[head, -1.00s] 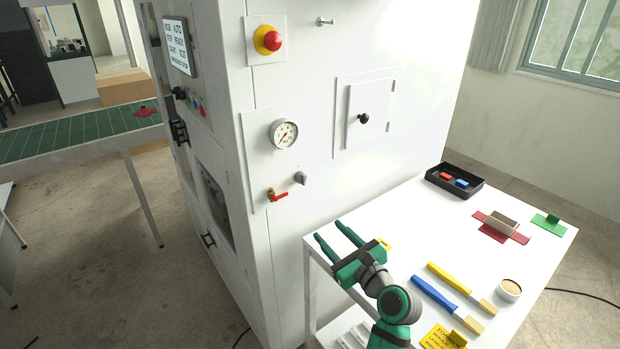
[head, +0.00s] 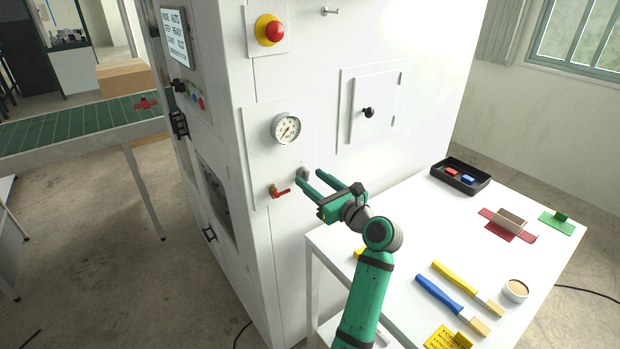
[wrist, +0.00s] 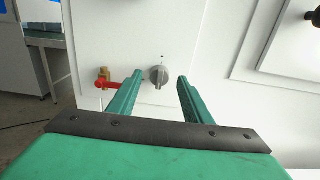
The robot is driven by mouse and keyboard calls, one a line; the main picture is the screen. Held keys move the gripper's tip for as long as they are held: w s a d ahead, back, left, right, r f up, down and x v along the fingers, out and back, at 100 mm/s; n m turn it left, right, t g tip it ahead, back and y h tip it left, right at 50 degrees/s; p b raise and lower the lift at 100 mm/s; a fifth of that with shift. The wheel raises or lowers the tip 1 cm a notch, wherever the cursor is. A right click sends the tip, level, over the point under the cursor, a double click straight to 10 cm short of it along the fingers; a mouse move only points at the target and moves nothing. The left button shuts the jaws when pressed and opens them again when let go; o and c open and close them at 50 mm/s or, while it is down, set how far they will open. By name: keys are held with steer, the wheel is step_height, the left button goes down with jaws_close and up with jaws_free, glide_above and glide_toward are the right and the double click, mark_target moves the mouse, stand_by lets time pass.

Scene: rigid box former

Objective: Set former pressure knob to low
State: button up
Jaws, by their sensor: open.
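The grey pressure knob (head: 303,173) is on the white former panel (head: 262,150), below the round gauge (head: 286,128). In the wrist view the knob (wrist: 158,76) shows between and beyond my fingertips, its grip ridge close to vertical, with a small dark mark above it. My gripper (head: 308,175) is open and empty in front of the knob; its fingers point at the panel. In the wrist view the gripper (wrist: 160,77) has one finger on each side of the knob. I cannot tell whether the fingertips reach around it. In the head view the fingers partly hide the knob.
A red-handled valve (head: 280,192) sits just left of the knob, near my left finger. A red emergency button (head: 270,30) and a small door with a black knob (head: 368,112) are higher up. The white table (head: 400,235) with tools stands at right below my arm.

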mark_target(304, 174)
steer(key=shift+x, duration=1.05)
steer(key=c, duration=1)
steer(key=shift+c, duration=0.2)
